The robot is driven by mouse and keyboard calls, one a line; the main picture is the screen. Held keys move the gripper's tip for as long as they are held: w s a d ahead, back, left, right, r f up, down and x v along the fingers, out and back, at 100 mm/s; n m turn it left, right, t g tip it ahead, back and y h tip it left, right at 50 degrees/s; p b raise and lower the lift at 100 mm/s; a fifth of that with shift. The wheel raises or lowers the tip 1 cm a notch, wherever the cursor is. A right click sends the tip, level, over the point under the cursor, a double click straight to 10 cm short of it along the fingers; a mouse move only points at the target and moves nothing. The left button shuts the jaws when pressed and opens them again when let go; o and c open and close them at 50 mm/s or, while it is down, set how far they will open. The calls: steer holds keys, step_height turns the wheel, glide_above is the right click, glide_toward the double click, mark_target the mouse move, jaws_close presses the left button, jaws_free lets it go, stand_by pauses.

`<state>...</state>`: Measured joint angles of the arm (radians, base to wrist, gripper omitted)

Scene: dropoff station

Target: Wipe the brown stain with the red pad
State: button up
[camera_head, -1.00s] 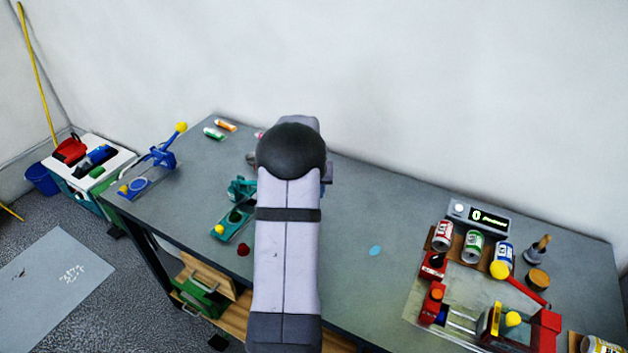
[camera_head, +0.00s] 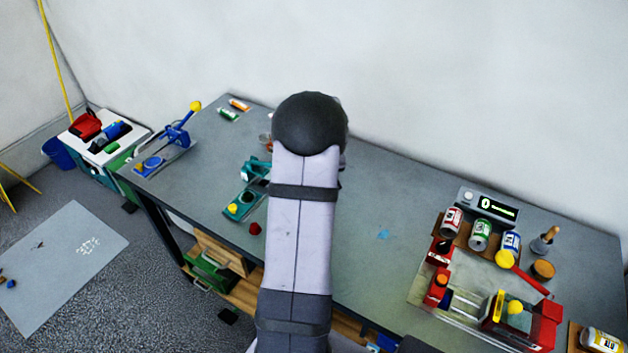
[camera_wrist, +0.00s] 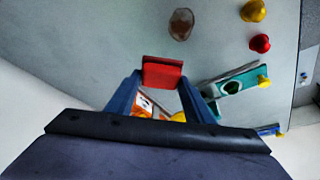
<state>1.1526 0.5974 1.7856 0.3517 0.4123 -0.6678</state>
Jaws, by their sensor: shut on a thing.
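The red pad (camera_wrist: 162,73) shows in the wrist view at the tips of my gripper (camera_wrist: 161,88). The two blue fingers are shut on it, one on each side. The brown stain (camera_wrist: 181,24) is a small dark oval on the grey table, beyond the pad and slightly right of it in the wrist view. The pad is apart from the stain; I cannot tell whether it touches the table. In the head view my arm hides the gripper, the pad and the stain.
A teal device (camera_head: 247,195) and a red knob (camera_head: 255,228) are left of my arm, near the table's front edge. A blue spot (camera_head: 383,235) lies right of it. Cans (camera_head: 480,233) and a red-framed fixture (camera_head: 490,307) occupy the right end. The table's middle is mostly bare.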

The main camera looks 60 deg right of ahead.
step_height(320, 180, down, 8)
steer(key=b, duration=0.5)
steer(key=shift+a+r, duration=0.1)
steer(key=shift+a, duration=0.3)
steer(key=shift+c, duration=0.3)
steer(key=shift+w+a, duration=0.1)
steer(key=shift+a, duration=4.15)
steer(key=shift+d, duration=0.35)
steer(key=shift+d+p, duration=1.95)
steer(key=shift+d, duration=2.3)
steer(key=shift+s+d+f+b, duration=0.1)
steer(key=shift+s+f+b, duration=0.15)
steer(key=shift+s, duration=0.6)
steer(key=shift+w+a+r+b, duration=0.1)
steer(key=shift+a+b, duration=2.1)
steer(key=shift+a, duration=2.45)
steer(key=shift+d+r+p, duration=0.1)
steer(key=shift+d+p, duration=0.2)
steer(key=shift+d, duration=4.2)
steer(key=shift+d+r+p, duration=0.2)
steer(key=shift+r+p, duration=0.45)
steer(key=shift+r, duration=0.6)
steer(key=shift+a+r+p, duration=0.15)
steer(key=shift+r+p, duration=0.35)
steer(key=shift+r, duration=0.25)
steer(key=shift+r+p, duration=1.4)
steer(key=shift+r, duration=0.7)
